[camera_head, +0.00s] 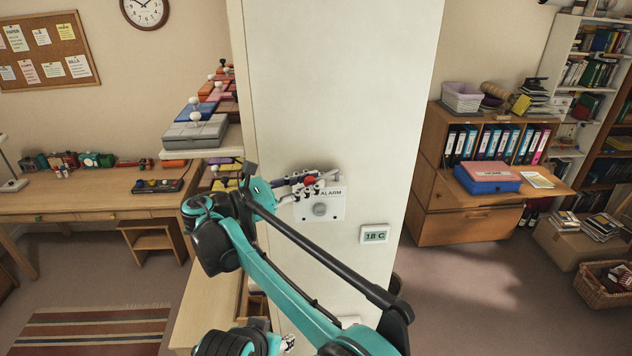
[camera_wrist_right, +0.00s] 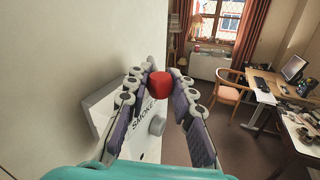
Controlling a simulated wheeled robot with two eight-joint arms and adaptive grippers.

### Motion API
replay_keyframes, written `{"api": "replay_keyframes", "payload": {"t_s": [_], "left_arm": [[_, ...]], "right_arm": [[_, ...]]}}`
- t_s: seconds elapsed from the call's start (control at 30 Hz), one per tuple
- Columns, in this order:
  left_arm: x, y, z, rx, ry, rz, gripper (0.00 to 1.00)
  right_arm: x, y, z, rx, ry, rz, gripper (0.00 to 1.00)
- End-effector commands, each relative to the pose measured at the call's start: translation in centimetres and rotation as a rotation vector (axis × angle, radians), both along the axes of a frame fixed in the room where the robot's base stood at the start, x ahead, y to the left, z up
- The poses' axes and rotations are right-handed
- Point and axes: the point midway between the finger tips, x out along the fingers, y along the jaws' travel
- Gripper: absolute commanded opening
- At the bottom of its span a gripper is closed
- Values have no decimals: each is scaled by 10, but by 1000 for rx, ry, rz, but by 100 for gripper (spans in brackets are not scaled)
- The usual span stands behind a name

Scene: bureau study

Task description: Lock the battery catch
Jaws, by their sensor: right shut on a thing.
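A white smoke alarm (camera_head: 333,208) with a round grey button is mounted on the pale wall column. It also shows in the right wrist view (camera_wrist_right: 120,122), with lettering on its face. A red catch (camera_wrist_right: 161,84) sits at its upper edge and shows small in the head view (camera_head: 309,180). My right gripper (camera_head: 312,181) is at the catch. In the right wrist view its fingers (camera_wrist_right: 160,80) are on both sides of the red piece, shut on it. My left gripper (camera_head: 288,342) shows only partly at the bottom of the head view, and its fingers are unclear.
A thermometer display (camera_head: 374,234) reading 18 C is on the column below right of the alarm. Shelves with stacked boxes (camera_head: 195,133) stand close left of the column. A desk (camera_head: 95,200) is farther left and a cabinet with binders (camera_head: 470,225) stands right. Floor right of the column is open.

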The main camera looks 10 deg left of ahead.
Motion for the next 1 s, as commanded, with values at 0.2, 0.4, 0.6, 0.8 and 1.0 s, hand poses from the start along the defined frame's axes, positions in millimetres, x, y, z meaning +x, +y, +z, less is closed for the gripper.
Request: {"api": "replay_keyframes", "payload": {"t_s": [0.2,0.4,0.6,0.8,1.0], "left_arm": [[0,0,0,0,0,0,45],[0,0,0,0,0,0,45],[0,0,0,0,0,0,45],[0,0,0,0,0,0,45],[0,0,0,0,0,0,45]], "right_arm": [[-1,4,-2,2,3,0,0],[-1,4,-2,2,2,-1,0],[-1,3,-2,2,2,-1,46],[-1,3,-1,2,2,-2,46],[-1,3,10,1,1,-2,46]]}}
